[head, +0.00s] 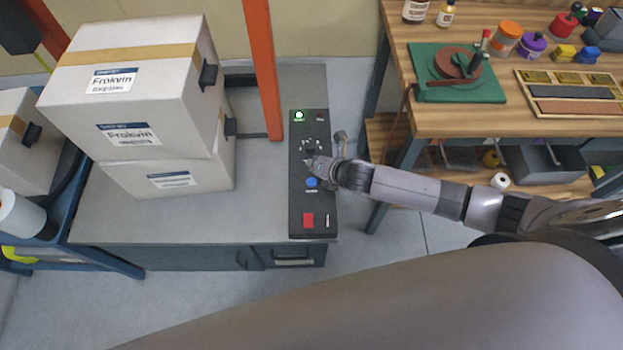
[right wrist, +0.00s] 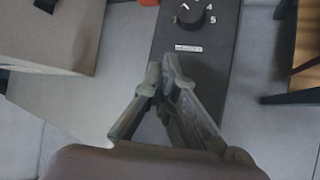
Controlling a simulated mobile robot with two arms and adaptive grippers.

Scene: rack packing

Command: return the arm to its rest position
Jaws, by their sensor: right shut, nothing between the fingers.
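My right gripper (head: 310,164) is over the black control panel in the head view, between its dial knob and its blue button. Its arm comes in from the right. In the right wrist view the fingers (right wrist: 168,72) are together, with nothing between them, just short of the black dial knob (right wrist: 191,14). A gap of panel shows between fingertips and knob in that view; the height above the panel is hard to tell. The control panel (head: 297,196) has a lit green light (head: 299,115), a blue button (head: 312,183) and a red button (head: 308,220). My left gripper is not in view.
White boxes (head: 130,95) are stacked on the grey bench (head: 200,225), left of an orange post (head: 262,70). A wooden workbench (head: 450,125) with jars and a green board (head: 457,75) stands at right. Floor shows between the benches.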

